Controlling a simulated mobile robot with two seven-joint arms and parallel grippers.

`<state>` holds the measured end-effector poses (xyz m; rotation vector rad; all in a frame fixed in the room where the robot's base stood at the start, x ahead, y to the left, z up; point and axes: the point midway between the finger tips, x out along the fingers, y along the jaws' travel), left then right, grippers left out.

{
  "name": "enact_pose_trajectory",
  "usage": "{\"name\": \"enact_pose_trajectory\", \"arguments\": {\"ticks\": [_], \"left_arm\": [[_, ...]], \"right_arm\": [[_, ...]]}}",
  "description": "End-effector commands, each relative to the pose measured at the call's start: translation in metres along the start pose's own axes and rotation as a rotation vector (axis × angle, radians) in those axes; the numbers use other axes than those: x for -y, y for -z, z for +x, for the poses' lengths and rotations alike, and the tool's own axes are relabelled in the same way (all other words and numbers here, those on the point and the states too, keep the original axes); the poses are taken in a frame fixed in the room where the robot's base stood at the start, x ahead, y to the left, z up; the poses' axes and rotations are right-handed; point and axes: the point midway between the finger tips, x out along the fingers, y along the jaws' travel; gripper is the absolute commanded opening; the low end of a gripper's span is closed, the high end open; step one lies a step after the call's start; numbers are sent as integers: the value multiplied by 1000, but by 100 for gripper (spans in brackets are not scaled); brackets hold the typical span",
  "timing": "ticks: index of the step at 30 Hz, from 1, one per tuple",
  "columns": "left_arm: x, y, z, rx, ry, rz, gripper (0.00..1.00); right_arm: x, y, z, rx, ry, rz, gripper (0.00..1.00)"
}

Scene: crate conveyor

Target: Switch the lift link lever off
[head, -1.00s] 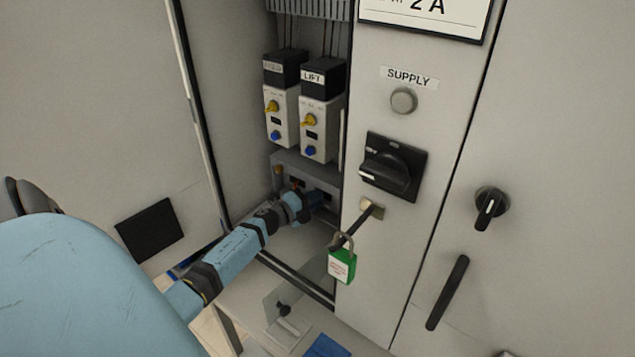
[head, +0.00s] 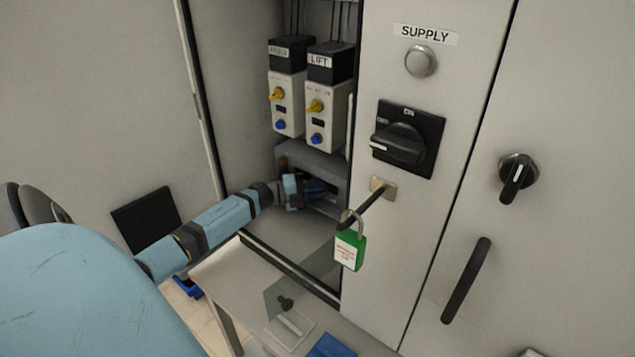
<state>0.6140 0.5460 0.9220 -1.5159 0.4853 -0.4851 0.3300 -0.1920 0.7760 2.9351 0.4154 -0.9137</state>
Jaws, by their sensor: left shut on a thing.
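My left gripper (head: 318,190) reaches into the open cabinet, at the front of a grey unit (head: 312,157) below the two drives. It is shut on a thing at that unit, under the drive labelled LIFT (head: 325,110). The lift link lever itself is hidden behind my wrist and jaws, so its position cannot be told; the thing held there appears to be that lever. My right gripper is not in view.
Right of the opening are a black rotary switch (head: 408,138) and a hasp (head: 364,207) with a green padlock (head: 350,250). A second drive (head: 287,100) stands left of LIFT. A bench (head: 222,277) lies below. The cabinet's side edge (head: 198,100) stands close to my arm.

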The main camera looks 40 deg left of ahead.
Motion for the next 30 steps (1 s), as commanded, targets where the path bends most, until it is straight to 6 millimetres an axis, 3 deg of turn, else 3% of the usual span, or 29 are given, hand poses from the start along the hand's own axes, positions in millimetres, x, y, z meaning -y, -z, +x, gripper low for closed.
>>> {"name": "enact_pose_trajectory", "arguments": {"ticks": [6,7,10,23,30], "left_arm": [[-1,1,0,-1,-1,-1,0],[-1,1,0,-1,-1,-1,22],[-1,1,0,0,-1,-1,43],[0,0,0,2,0,0,43],[5,6,2,98,2,-6,43]], "right_arm": [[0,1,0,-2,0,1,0],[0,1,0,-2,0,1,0],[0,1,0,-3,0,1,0],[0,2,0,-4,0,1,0],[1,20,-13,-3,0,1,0]]}}
